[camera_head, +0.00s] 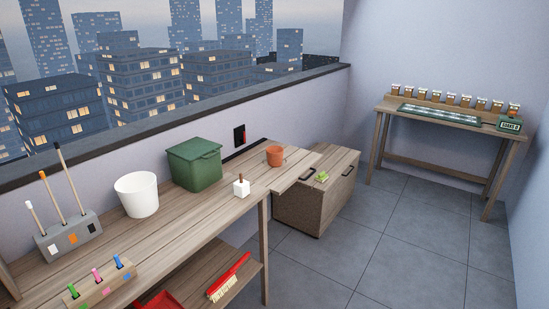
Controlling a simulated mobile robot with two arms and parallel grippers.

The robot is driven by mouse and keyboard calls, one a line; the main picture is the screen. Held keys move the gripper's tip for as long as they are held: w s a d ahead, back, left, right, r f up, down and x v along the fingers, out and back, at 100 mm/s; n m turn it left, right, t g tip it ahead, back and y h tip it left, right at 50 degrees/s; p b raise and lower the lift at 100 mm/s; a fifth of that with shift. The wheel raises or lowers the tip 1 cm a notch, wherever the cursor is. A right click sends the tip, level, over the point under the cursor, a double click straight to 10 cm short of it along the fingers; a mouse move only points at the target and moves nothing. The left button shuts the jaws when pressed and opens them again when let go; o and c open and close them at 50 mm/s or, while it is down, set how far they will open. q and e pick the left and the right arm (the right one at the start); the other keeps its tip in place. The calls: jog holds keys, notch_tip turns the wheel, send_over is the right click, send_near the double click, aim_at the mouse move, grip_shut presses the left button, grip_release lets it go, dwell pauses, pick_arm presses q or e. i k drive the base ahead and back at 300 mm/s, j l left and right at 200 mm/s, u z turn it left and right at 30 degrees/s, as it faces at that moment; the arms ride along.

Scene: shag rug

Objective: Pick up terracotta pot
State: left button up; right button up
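A small terracotta pot (275,156) stands upright near the far right end of the wooden workbench (185,238) in the head view. It is close to the wall side and to a board that juts out at the bench's end. Neither of my grippers shows in this view, and nothing touches the pot.
A green lidded bin (194,165), a white bucket (137,195) and a small white block with a wooden handle (241,186) stand left of the pot. A wooden cabinet (317,188) is beyond the bench. The tiled floor (385,250) at right is clear.

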aim_at(275, 156)
jog(key=u, duration=0.25)
jog(key=i+l+u, duration=0.2)
jog(key=u, duration=0.15)
jog(key=i+l+u, duration=0.15)
jog(key=u, duration=0.15)
jog(key=i+l+u, duration=0.15)
jog(key=l+u, duration=0.2)
